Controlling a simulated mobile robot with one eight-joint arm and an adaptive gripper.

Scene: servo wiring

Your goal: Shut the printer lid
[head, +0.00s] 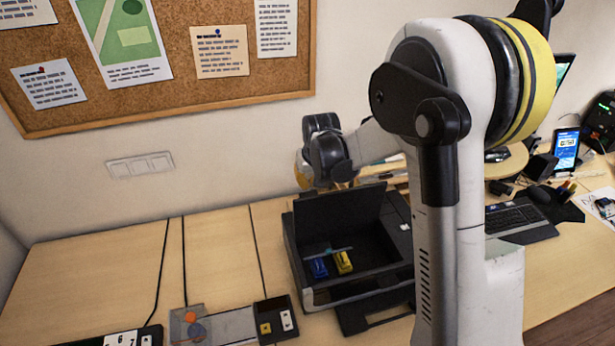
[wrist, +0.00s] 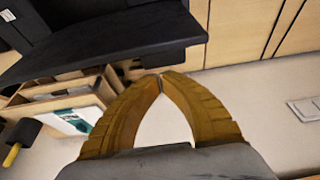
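The black printer (head: 370,290) stands on the desk with its lid (head: 342,218) raised, close to upright. Inside the open printer lie a blue piece (head: 319,268) and a yellow piece (head: 343,262). My gripper (head: 302,172) is above and behind the lid's top edge, partly hidden by the dark wrist parts. In the wrist view, the yellow-brown fingers of my gripper (wrist: 160,77) meet at the tips with nothing between them. The dark lid (wrist: 120,45) spans the upper left there, close to the fingertips; I cannot tell whether they touch.
A dark two-part tray (head: 276,320) with small parts stands left of the printer. The keyboard (head: 515,215) and a phone (head: 566,150) are to the right. A wooden organizer (wrist: 60,100) is beside the fingers in the wrist view. The left desk is mostly clear.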

